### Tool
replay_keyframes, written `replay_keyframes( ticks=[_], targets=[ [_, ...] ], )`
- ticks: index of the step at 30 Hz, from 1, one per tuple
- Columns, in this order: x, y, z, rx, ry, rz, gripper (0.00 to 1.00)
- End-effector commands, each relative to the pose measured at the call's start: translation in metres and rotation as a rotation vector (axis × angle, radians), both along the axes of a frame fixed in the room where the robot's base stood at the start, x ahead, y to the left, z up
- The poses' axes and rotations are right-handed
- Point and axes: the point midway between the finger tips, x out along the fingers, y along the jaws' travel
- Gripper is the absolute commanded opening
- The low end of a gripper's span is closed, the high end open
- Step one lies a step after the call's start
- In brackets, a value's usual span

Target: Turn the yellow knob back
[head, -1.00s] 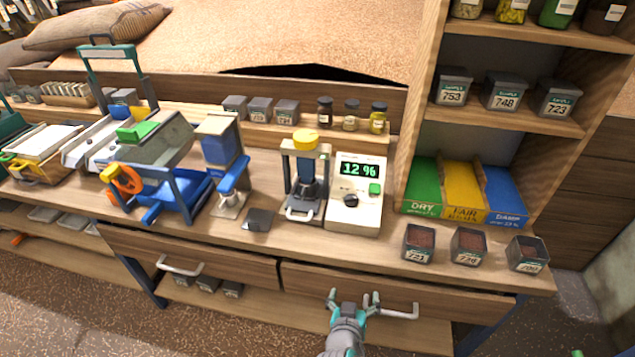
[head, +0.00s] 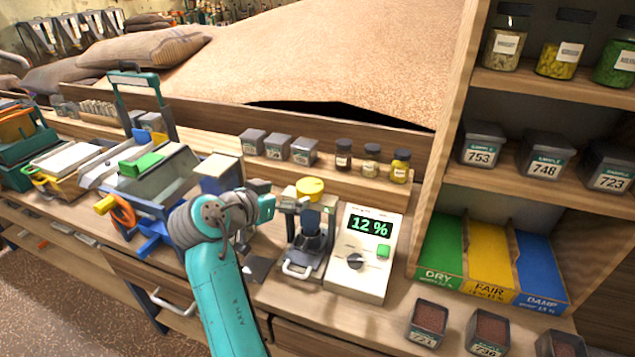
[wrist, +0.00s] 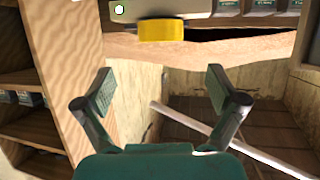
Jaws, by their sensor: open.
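The yellow knob (head: 310,189) sits on top of a small grey press-like stand (head: 309,240) on the bench. In the wrist view the yellow knob (wrist: 161,29) is near the top edge, beyond the fingertips and apart from them. My gripper (wrist: 160,88) is open, with nothing between its two fingers. In the head view my arm reaches up to the left of the stand, and its teal end is close to the knob. The fingers cannot be made out clearly there.
A white meter (head: 364,255) reading 12 % stands just right of the stand. A blue and grey machine with an orange wheel (head: 122,212) is to the left. Small dark tins (head: 277,147) and jars line the ledge behind. A wooden shelf unit (head: 455,150) rises at right.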

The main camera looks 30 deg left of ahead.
Motion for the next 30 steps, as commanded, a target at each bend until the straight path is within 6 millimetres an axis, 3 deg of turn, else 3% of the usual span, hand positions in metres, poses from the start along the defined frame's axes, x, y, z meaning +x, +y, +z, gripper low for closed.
replay_keyframes(
  ticks=[5, 21, 30],
  targets=[
    [0.009, 0.002, -0.001, 0.001, 0.001, -0.005, 0.95],
    [0.087, 0.003, -0.034, 0.002, 0.001, -0.003, 0.95],
    [0.099, 0.004, -0.039, 0.002, 0.001, -0.001, 0.95]
  ],
)
